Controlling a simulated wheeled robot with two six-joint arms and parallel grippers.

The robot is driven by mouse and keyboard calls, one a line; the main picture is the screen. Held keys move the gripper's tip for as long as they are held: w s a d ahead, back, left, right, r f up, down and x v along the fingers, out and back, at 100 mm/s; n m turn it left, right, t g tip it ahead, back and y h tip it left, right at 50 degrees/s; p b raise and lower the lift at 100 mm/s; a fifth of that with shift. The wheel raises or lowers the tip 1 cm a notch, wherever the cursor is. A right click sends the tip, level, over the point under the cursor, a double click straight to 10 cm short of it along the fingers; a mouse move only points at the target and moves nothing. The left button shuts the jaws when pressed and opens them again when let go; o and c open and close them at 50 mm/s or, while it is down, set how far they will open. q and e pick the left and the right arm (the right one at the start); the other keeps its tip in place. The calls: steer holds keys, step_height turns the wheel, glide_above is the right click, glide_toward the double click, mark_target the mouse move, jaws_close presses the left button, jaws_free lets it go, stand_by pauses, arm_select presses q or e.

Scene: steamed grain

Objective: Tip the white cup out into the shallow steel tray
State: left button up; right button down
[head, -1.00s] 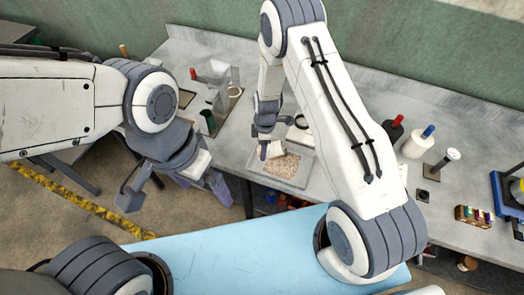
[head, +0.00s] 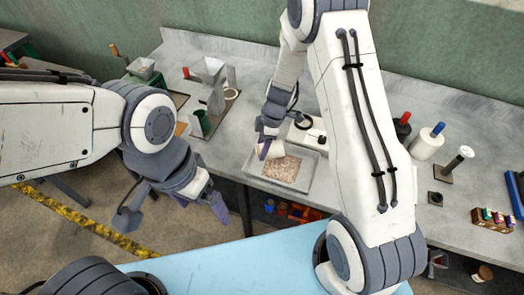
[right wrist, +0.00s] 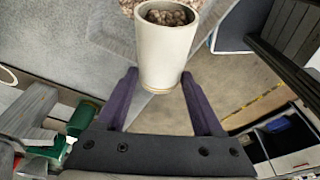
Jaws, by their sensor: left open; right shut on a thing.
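The white cup (head: 273,150) is in my right gripper (head: 266,143), over the back left part of the shallow steel tray (head: 310,172). In the right wrist view the cup (right wrist: 165,58) sits between the two purple fingers of my right gripper (right wrist: 160,82), which is shut on it. Brown grain (right wrist: 168,17) shows in the cup's mouth. A bed of similar grain (head: 282,174) lies in the tray. The cup looks tilted in the head view. My left gripper (head: 173,211) is open and empty, off the bench's front edge.
Behind the tray is a white device (head: 312,135), partly hidden by my right arm. A metal hopper (head: 212,72) and a green cup (head: 199,122) stand to the left. A white spool (head: 427,143) and a small bottle rack (head: 494,219) are on the right.

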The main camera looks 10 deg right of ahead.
steer(key=shift+d+r+y+b, duration=0.3)
steer(key=shift+y+b, duration=0.5)
steer(key=shift+b, duration=1.05)
steer(key=shift+d+r+t+y+b, duration=0.15)
steer(key=shift+d+r+y+b, duration=0.15)
steer(key=shift+y+b, duration=0.3)
steer(key=shift+d+r+t+y+b, duration=0.15)
steer(key=shift+r+y+b, duration=0.15)
steer(key=shift+y+b, duration=0.25)
steer(key=y+b, duration=0.1)
steer(key=b, duration=0.2)
steer(key=shift+s+d+r, duration=0.1)
steer(key=shift+d+r, duration=0.25)
steer(key=shift+a+r+p, duration=0.1)
steer(key=shift+r+p, duration=0.15)
steer(key=shift+p, duration=0.05)
